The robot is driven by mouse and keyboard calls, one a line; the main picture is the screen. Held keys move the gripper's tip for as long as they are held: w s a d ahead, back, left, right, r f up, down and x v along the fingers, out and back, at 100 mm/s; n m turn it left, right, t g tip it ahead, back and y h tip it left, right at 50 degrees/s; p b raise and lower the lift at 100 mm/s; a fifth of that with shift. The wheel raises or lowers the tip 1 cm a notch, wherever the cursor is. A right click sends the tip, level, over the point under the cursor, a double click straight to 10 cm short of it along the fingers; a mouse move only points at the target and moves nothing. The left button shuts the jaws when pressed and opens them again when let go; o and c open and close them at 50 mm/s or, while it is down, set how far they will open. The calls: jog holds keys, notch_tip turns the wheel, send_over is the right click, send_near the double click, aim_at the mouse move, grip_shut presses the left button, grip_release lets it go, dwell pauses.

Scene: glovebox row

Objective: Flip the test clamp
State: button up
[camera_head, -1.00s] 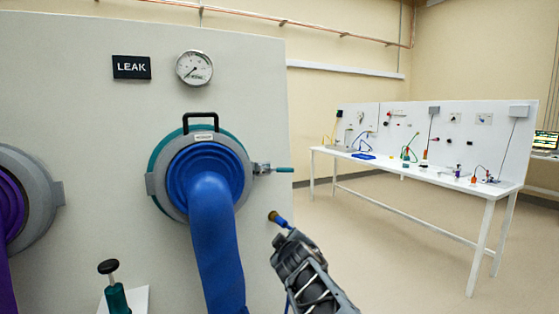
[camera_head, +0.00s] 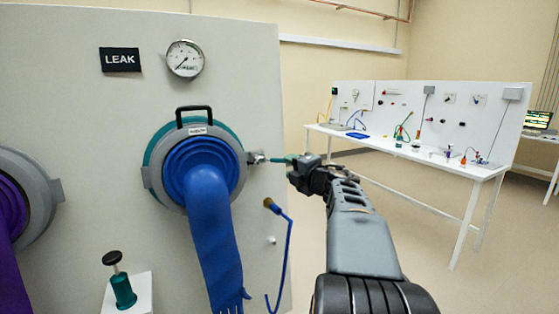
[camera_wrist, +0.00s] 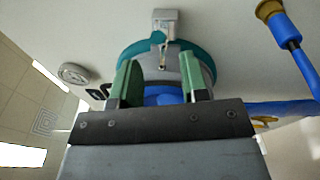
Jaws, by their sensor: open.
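The test clamp (camera_head: 256,158) is a small metal toggle clamp at the right edge of the blue glove port (camera_head: 190,165), with a teal handle (camera_head: 277,160) pointing right. My gripper (camera_head: 296,166) is at the outer end of that handle, and the picture does not settle whether they touch. In the wrist view my open gripper (camera_wrist: 160,76) shows two green-padded fingers, apart, facing the port. The clamp's pale mount (camera_wrist: 165,22) is ahead of them. The handle is hard to make out there.
A teal plunger device (camera_head: 122,290) stands at lower left, below a gauge (camera_head: 185,58) and LEAK sign (camera_head: 120,60). A white bench (camera_head: 430,155) stands back right.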

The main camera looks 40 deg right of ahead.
aim_at(282, 162)
jog(key=shift+w+d+p, duration=0.1)
jog(key=shift+w+p, duration=0.2)
jog(key=shift+w, duration=3.2)
jog(key=shift+c, duration=0.2)
grip_shut()
